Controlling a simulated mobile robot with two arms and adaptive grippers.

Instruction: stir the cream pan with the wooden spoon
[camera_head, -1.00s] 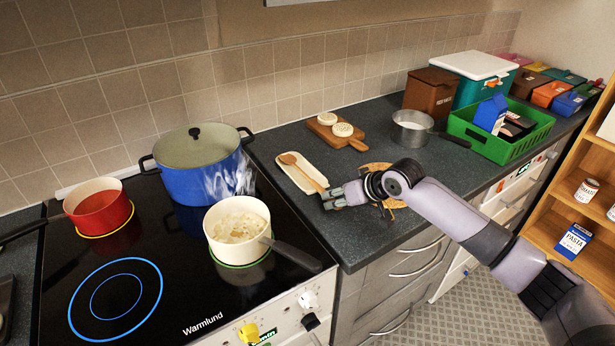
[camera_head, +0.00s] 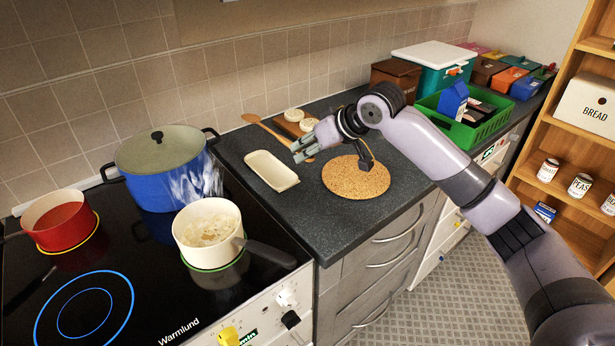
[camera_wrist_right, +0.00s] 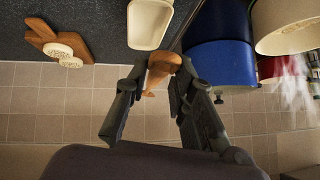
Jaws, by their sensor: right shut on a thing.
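The cream pan (camera_head: 190,236) stands on the front right of the hob with pale, lumpy food in it and its dark handle toward the right front. It also shows at the top right of the right wrist view (camera_wrist_right: 285,42). My right gripper (camera_head: 302,150) is shut on the wooden spoon (camera_head: 268,131) and holds it above the counter, off the cream spoon rest (camera_head: 271,182). In the right wrist view the spoon (camera_wrist_right: 161,65) shows between the fingertips, partly hidden by them. My left gripper is not in view.
A blue pot (camera_head: 165,190) with a lid stands behind the cream pan, with steam beside it. A red pan (camera_head: 62,222) is at left. A round cork mat (camera_head: 356,180) lies under my right arm. A cutting board (camera_head: 285,128) and a green crate (camera_head: 485,132) are farther back.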

